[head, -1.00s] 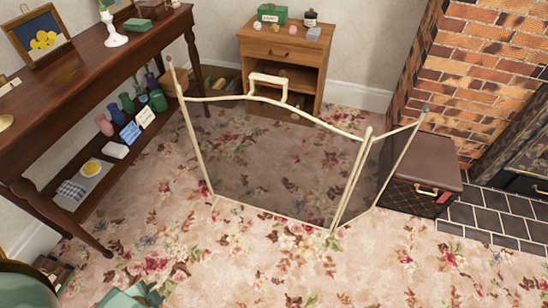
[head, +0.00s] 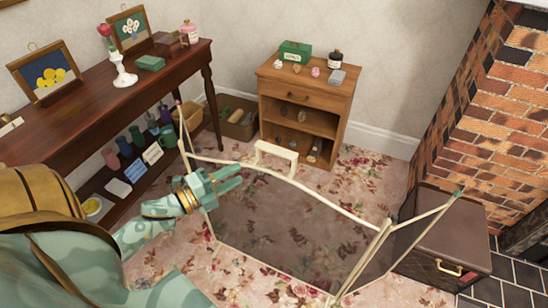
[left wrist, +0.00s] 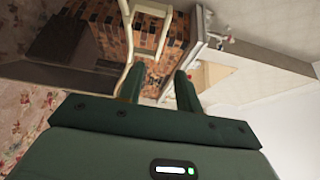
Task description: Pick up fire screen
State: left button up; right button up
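The fire screen (head: 300,217) stands folded open on the carpet, with dark mesh panels, a cream frame and a cream top handle (head: 277,158). My left gripper (head: 240,173) is to the left of the handle, its fingers pointing toward it. In the left wrist view my left gripper (left wrist: 157,82) has its fingers apart with nothing clearly held between them. The cream handle (left wrist: 151,8) shows beyond the fingers at the top of that view. My right gripper is not in view.
A dark wooden console table (head: 110,85) with picture frames runs along the left. A small wooden cabinet (head: 310,105) stands behind the screen. A brown box (head: 450,245) and the brick fireplace (head: 490,130) are on the right.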

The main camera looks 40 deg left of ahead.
pick_arm(q)
jog(key=b, duration=0.1)
send_near(281, 152)
jog(key=w, duration=0.5)
jog(key=x, duration=0.3)
jog(key=d+b+x, duration=0.1)
jog(key=x, duration=0.1)
jog(key=shift+d+f, duration=0.1)
jog(key=shift+f, duration=0.2)
grip_shut()
dwell(0.6)
jog(key=shift+r, duration=0.1)
